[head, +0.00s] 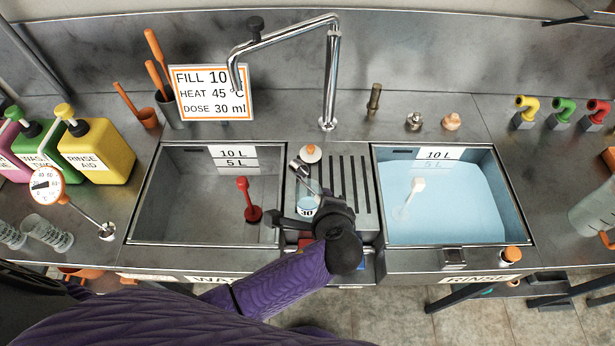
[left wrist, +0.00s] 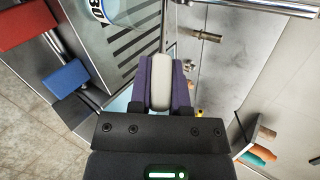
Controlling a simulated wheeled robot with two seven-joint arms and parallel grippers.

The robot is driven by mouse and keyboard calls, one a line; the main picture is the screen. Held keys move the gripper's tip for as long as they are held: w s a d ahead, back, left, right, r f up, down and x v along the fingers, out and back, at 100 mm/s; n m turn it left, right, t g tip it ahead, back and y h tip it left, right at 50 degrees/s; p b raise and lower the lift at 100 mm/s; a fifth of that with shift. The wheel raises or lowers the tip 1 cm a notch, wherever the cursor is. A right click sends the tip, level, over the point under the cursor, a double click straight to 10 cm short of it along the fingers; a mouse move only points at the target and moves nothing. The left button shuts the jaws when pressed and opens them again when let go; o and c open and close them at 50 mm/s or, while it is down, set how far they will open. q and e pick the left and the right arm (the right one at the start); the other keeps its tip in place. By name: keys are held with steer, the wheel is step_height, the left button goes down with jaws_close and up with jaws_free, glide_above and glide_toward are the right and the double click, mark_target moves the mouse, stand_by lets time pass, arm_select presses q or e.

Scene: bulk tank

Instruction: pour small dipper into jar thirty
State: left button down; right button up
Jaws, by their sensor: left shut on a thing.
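My left gripper (head: 322,208) is over the strip between the two sinks, shut on the small dipper. The dipper's metal cup (head: 297,165) shows beyond the gripper, up and to the left, with a thin rod running back to the jaws. In the left wrist view its pale grip (left wrist: 160,82) is clamped between the purple-padded fingers (left wrist: 162,85). Jar thirty (head: 307,206), with a "30" label, stands just left of the jaws, partly hidden by the gripper. Part of it shows in the left wrist view (left wrist: 112,10). I cannot tell what the dipper or jar contains. My right gripper is not in view.
The left sink (head: 190,200) holds a red plug-like item (head: 250,205). The right sink (head: 450,205) holds pale blue liquid. The tap (head: 329,80) rises behind the slotted drainboard (head: 352,180). A sign (head: 212,93) reads "DOSE 30 ml". Several bottles stand at left.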

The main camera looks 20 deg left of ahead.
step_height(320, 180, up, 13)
steer(key=p, duration=1.1)
arm_select(q)
steer(key=w+a+r+g+h+b, duration=0.1)
steer(key=w+a+g, duration=0.1)
steer(key=w+a+r+n+g+h, duration=0.1)
steer(key=w+a+r+g+h, duration=0.1)
steer(key=w+a+r+g+h+b, duration=0.1)
steer(key=w+a+h, duration=0.1)
steer(key=shift+w+a+r+n+g+b, duration=0.25)
steer(key=shift+w+a+n+g+b, duration=0.05)
steer(key=shift+w+a+g, duration=0.1)
steer(key=w+a+r+g+h+b, duration=0.1)
steer(key=w+a+g+h+b, duration=0.1)
steer(key=b, duration=0.8)
steer(key=w+a+h, duration=0.1)
steer(key=w+a, duration=0.1)
steer(key=shift+w+a+n+g+b, duration=0.15)
steer(key=shift+a+n+g+b, duration=0.15)
steer(key=shift+g+b, duration=0.1)
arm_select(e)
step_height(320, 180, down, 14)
